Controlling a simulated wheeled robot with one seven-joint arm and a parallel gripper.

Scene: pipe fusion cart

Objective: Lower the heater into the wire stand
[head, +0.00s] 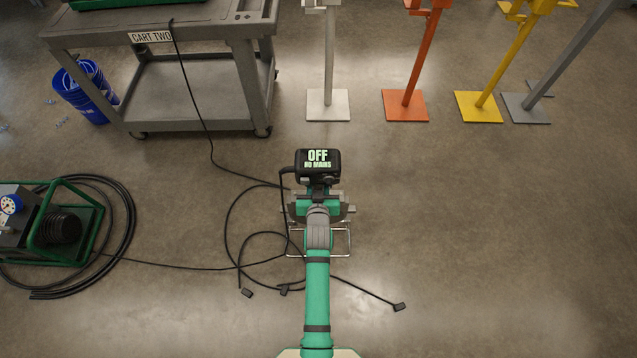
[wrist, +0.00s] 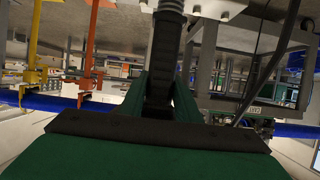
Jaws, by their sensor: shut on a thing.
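The heater (head: 318,163) has a black head whose display reads "OFF NO MAINS". It is in the middle of the head view, beyond the end of my arm. My gripper (head: 318,190) is shut on the heater's dark handle, which shows between the green fingers (wrist: 163,98) in the wrist view. The wire stand (head: 350,240) is a thin bright metal frame on the floor, below and around my wrist. My arm and the heater hide much of it. I cannot tell whether the heater touches the stand.
Black cables (head: 262,236) with loose plugs (head: 399,307) lie left and right of the stand. A grey cart (head: 190,90), blue buckets (head: 85,92) and a green-framed machine (head: 62,225) stand left. Coloured posts with square bases (head: 405,106) stand behind. The right floor is clear.

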